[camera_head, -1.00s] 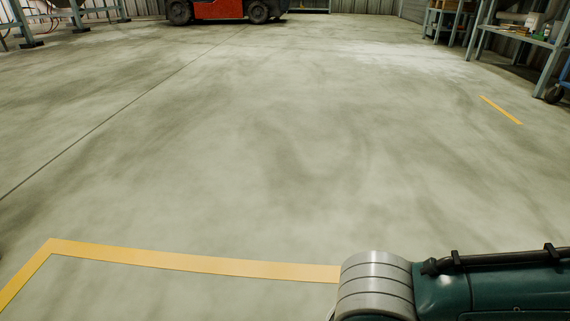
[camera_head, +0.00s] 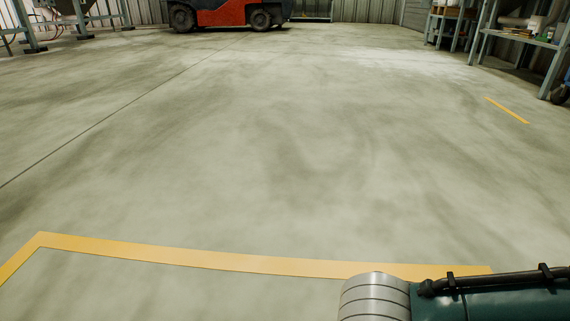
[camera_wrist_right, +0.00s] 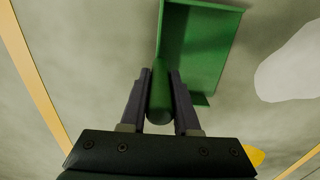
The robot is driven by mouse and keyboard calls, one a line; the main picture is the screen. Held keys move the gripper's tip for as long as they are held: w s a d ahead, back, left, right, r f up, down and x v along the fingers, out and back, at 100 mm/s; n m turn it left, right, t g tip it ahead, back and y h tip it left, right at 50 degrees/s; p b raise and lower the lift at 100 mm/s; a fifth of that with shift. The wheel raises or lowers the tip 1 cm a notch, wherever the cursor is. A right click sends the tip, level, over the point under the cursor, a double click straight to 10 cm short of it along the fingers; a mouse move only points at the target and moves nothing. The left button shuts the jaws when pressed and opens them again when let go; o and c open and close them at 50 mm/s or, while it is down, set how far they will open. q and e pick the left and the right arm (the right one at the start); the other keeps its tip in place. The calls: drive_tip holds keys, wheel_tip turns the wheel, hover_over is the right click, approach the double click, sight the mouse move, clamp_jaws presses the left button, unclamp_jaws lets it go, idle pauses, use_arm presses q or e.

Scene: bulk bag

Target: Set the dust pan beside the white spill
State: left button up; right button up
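The green dust pan (camera_wrist_right: 200,45) is in the right wrist view, with its handle toward me. My right gripper (camera_wrist_right: 160,85) has one dark finger on each side of the handle and is shut on it. The white spill (camera_wrist_right: 291,68) is a pale patch on the floor at the right edge of that view, to the right of the pan and apart from it. I cannot tell how high the pan is above the floor. In the head view neither the pan nor the spill shows. My left gripper is in neither view.
Yellow floor tape (camera_head: 200,258) runs across the front of the head view; tape (camera_wrist_right: 35,80) also crosses the wrist view. A small yellow thing (camera_wrist_right: 254,156) lies right of my gripper. A red forklift (camera_head: 225,14) and shelving (camera_head: 525,38) stand far back. The middle floor is clear.

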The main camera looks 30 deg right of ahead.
drive_tip(key=o, duration=0.4)
wheel_tip(320, 180, up, 11)
drive_tip(key=p, duration=0.9)
drive_tip(key=shift+r+p, duration=0.15)
drive_tip(key=shift+p, duration=0.25)
drive_tip(key=shift+r, duration=0.3)
drive_tip(key=shift+a+r+p, duration=0.15)
drive_tip(key=shift+r+p, duration=0.05)
drive_tip(key=shift+p, duration=0.15)
drive_tip(key=s+a+r+m+t+y, duration=0.2)
drive_tip(key=a+r+m+y, duration=0.15)
drive_tip(key=a+r, duration=0.4)
drive_tip(key=s+d+r+m+h, duration=0.1)
drive_tip(key=d+r+m, duration=0.1)
drive_tip(key=d, duration=0.1)
drive_tip(key=s+d+r+m+t+h, duration=0.1)
drive_tip(key=d+r+m, duration=0.1)
drive_tip(key=d, duration=0.2)
drive_tip(key=s+d+r+m+h, duration=0.1)
drive_tip(key=d+r+m, duration=0.1)
drive_tip(key=d, duration=0.2)
drive_tip(key=shift+d+r+t, duration=0.2)
drive_tip(key=shift+t, duration=0.1)
